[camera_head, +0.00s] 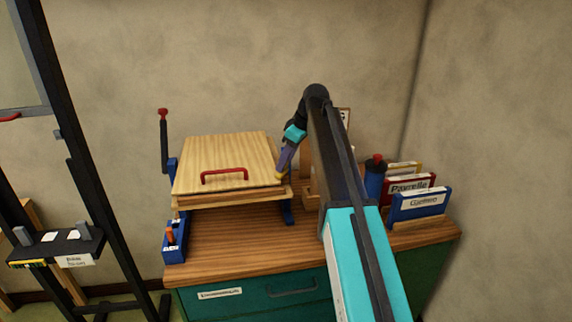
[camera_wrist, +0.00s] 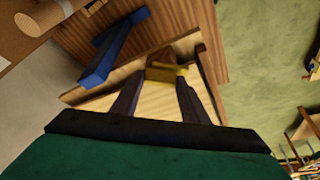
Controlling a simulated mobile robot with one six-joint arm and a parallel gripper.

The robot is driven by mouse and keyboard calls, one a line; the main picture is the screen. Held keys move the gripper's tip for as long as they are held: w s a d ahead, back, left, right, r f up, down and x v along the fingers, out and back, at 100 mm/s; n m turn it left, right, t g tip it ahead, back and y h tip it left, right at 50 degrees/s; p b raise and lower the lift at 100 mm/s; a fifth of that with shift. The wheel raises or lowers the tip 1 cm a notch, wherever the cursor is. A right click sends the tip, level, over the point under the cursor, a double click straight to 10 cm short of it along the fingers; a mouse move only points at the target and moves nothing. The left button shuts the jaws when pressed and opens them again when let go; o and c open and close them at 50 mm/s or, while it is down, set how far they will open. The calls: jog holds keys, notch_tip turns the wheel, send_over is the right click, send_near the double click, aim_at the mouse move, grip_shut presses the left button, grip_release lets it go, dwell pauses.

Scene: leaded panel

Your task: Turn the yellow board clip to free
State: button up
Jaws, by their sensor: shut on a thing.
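The yellow board clip (camera_wrist: 167,73) shows between my fingertips in the wrist view. My gripper (camera_wrist: 158,84) is shut on it. In the head view my gripper (camera_head: 281,174) is at the right front corner of the wooden board (camera_head: 225,155), and the clip is mostly hidden there. The board has a red handle (camera_head: 225,175) and lies on a wooden frame (camera_head: 230,200) on blue supports. I cannot tell the clip's exact angle.
A blue bottle with a red top (camera_head: 375,178) and a rack of blue, red and yellow folders (camera_head: 419,203) stand to the right. A blue holder (camera_head: 174,240) is at the left. The bench top (camera_head: 240,243) is clear in front. A black stand (camera_head: 95,200) is at far left.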

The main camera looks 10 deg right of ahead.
jog(key=n, duration=0.1)
jog(key=n+g+b, duration=0.1)
jog(key=n, duration=0.1)
jog(key=n+b, duration=0.1)
jog(key=shift+w+d+n+y, duration=0.1)
jog(key=shift+w+n+y, duration=0.2)
jog(key=shift+y, duration=0.1)
jog(key=shift+n+g+b, duration=0.75)
jog(key=shift+n+g, duration=0.05)
jog(key=shift+n, duration=0.6)
jog(key=o, duration=1.1)
jog(key=shift+c, duration=0.2)
jog(key=shift+r, duration=0.15)
jog(key=p+v, duration=0.7)
jog(key=v, duration=0.6)
jog(key=shift+d+r, duration=0.15)
jog(key=shift+r, duration=0.05)
